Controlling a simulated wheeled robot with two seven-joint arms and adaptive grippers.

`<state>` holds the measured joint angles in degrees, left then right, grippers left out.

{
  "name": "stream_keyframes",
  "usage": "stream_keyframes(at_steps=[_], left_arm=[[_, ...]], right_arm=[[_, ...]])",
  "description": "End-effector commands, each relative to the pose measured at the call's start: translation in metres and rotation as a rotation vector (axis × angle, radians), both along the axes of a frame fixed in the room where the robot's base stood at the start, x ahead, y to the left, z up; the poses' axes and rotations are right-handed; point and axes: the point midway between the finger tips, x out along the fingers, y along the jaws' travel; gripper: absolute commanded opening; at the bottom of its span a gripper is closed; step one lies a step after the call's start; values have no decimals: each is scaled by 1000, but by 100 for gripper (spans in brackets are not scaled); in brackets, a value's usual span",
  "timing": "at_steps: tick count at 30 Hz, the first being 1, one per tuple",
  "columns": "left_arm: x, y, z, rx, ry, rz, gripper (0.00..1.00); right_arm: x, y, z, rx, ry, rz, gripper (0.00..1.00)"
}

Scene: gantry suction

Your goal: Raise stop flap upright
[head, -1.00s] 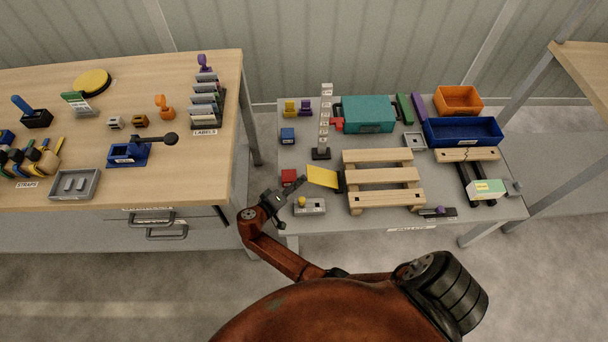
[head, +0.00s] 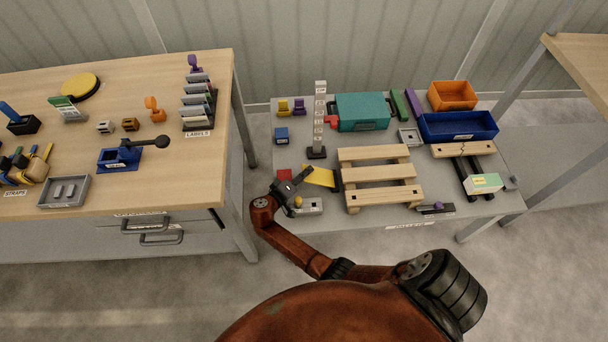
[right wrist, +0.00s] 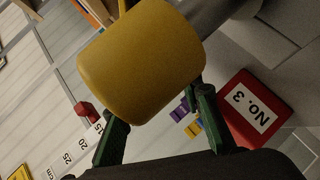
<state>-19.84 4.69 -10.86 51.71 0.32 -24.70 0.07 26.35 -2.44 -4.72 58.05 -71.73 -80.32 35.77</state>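The yellow stop flap (head: 320,176) lies tilted low beside the left end of the wooden pallet in the head view. In the right wrist view the flap (right wrist: 140,65) fills the upper middle as a broad rounded plate. My right gripper (head: 302,180) is at the flap's left edge. In the right wrist view its green fingers (right wrist: 158,118) stand apart, one on each side below the flap, with their far ends near or behind its edge. Whether they touch it, I cannot tell. My left gripper is not in view.
A red block (right wrist: 253,112) marked No. 3 lies close to my right gripper. A grey box with a yellow knob (head: 305,206) is just in front. The pallet (head: 380,173) stands to the right, a marked post (head: 318,125) behind. The floor between the tables is clear.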

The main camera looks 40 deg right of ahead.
Motion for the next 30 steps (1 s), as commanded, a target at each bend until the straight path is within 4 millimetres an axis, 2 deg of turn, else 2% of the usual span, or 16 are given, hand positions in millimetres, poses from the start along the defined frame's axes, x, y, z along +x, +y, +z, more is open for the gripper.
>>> stream_keyframes(at_steps=[2, 13, 30], left_arm=[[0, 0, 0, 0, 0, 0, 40], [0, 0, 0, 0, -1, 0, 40], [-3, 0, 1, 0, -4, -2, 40]], right_arm=[[0, 0, 0, 0, 0, 0, 26], [0, 1, -2, 4, 2, 2, 0], [0, 4, -2, 24, -5, 6, 0]])
